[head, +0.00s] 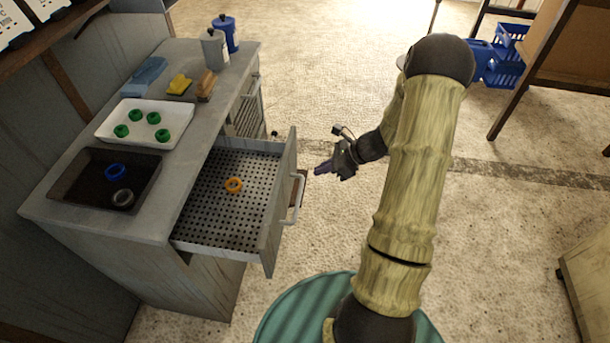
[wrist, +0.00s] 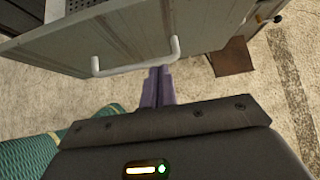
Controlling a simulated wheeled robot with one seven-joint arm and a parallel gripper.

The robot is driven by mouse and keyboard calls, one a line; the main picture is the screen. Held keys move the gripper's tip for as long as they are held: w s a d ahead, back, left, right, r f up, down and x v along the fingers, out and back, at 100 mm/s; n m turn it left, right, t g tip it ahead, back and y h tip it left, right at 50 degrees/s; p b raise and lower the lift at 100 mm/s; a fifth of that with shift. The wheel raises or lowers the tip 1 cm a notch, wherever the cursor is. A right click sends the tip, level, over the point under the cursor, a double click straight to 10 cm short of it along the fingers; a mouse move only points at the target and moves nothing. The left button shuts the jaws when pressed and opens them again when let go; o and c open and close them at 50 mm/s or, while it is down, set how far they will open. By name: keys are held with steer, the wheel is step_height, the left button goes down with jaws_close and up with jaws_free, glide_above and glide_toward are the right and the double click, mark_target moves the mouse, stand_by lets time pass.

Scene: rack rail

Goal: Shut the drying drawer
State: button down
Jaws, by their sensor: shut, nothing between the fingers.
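The drying drawer (head: 205,212) stands pulled out from the grey cabinet in the head view, with a perforated metal floor and an orange ring (head: 233,185) lying in it. Its front panel carries a pale bar handle (head: 295,198), which also shows in the wrist view (wrist: 135,66). My gripper (head: 318,171) is shut and empty, just outside the drawer front, to the right of the handle's far end. In the wrist view its purple fingers (wrist: 157,82) point at the drawer front (wrist: 120,45) near the handle. Whether the fingertips touch it I cannot tell.
The cabinet top (head: 190,110) holds a white tray (head: 135,137) with several green rings, a dark tray (head: 75,195) with a blue and a grey ring, a yellow sponge, a brush and two canisters. The floor to the right of the drawer is open. A wooden table (head: 570,60) stands far right.

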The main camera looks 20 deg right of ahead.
mark_target(289, 184)
steer(key=x, duration=0.9)
steer(key=shift+w+a+f, duration=0.1)
steer(key=shift+a+f, duration=0.15)
steer(key=shift+a, duration=0.05)
